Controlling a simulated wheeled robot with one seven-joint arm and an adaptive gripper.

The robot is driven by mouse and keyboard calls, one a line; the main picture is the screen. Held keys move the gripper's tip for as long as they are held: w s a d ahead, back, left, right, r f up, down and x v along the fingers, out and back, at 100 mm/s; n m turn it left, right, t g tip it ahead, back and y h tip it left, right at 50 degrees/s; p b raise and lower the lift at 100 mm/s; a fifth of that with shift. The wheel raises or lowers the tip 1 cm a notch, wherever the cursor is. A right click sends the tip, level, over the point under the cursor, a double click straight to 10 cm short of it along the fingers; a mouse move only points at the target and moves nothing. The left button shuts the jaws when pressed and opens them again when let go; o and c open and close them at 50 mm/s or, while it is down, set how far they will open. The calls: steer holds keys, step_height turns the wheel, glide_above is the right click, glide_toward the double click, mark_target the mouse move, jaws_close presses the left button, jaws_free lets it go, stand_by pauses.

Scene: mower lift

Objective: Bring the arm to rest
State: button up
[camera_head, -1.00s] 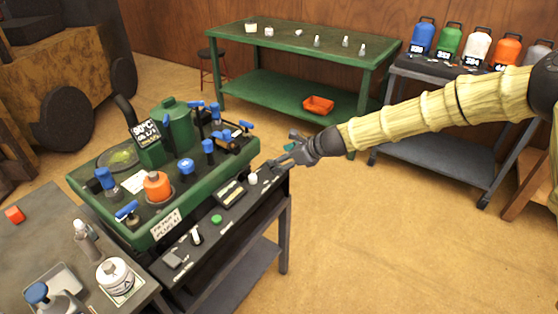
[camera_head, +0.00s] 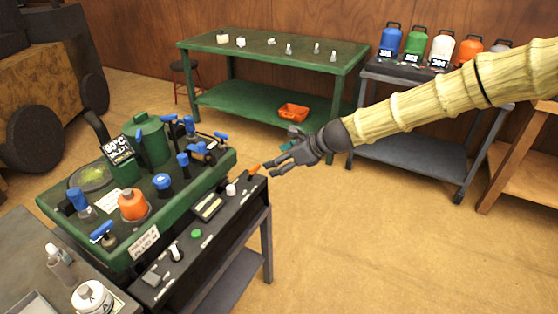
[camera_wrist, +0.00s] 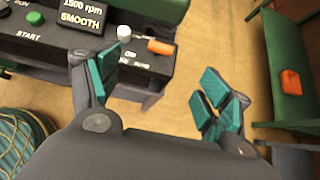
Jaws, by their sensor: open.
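My gripper (camera_head: 279,163) is open and empty. In the head view it is just right of the black control panel (camera_head: 190,270), close to the panel's far right corner. My yellow-sleeved arm reaches in from the right.
The green machine (camera_head: 128,248) with blue valves stands behind the panel. A grey cart (camera_head: 410,160) holds coloured jugs. The floor at centre right is clear.

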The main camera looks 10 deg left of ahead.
steer(key=s+d+f+n+g+h+p, duration=0.1)
steer(key=s+d+f+n+h, duration=0.15)
steer(key=s+d+f, duration=0.4)
steer(key=s+d+f+n+h, duration=0.1)
steer(key=s+d+f+n, duration=0.3)
steer(key=s+f, duration=0.55)
steer(key=s+d+f+n+g+h+p, duration=0.1)
steer(key=s+d+f+n+h, duration=0.25)
steer(key=f, duration=0.75)
steer(key=s+d+f+n+h+p, duration=0.1)
steer(key=s+d+n, duration=0.4)
steer(key=s+d, duration=0.5)
steer(key=s+d+f+n+g+h+p, duration=0.1)
steer(key=s+d+f+n, duration=0.3)
steer(key=s+d, duration=0.7)
steer(key=s+n, duration=0.2)
steer(key=s, duration=0.5)
steer(key=shift+h, duration=0.3)
